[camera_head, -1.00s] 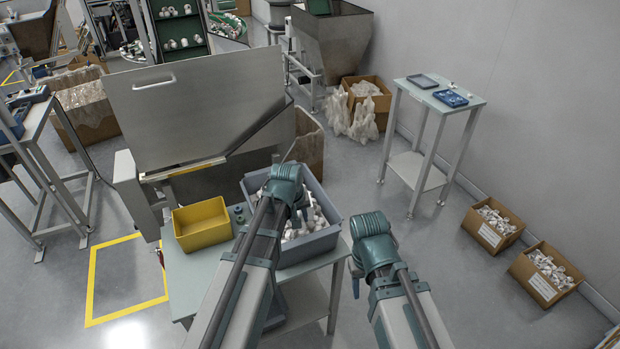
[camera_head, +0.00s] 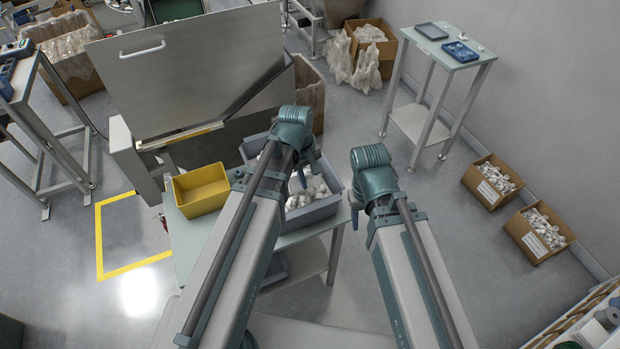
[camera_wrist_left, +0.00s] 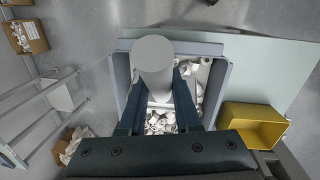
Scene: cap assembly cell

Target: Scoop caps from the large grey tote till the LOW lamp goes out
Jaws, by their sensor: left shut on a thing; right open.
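The large grey tote (camera_head: 325,213) stands on a pale table and holds many white caps (camera_head: 318,183). It also shows in the left wrist view (camera_wrist_left: 212,50). My left gripper (camera_head: 301,179) is over the tote with its fingers pointing down. In the left wrist view it is shut on a pale grey cylindrical piece (camera_wrist_left: 154,65), perhaps a scoop handle. The piece's lower end is hidden, so I cannot tell whether it touches the caps. My right gripper (camera_head: 354,214) is open and empty, just right of the tote. I cannot make out a LOW lamp.
A yellow bin (camera_head: 202,192) sits on the table left of the tote. Behind stands a large metal hopper with a raised panel (camera_head: 190,70). A side table (camera_head: 445,42) and two cardboard boxes of white parts (camera_head: 537,238) are at the right. Floor between is clear.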

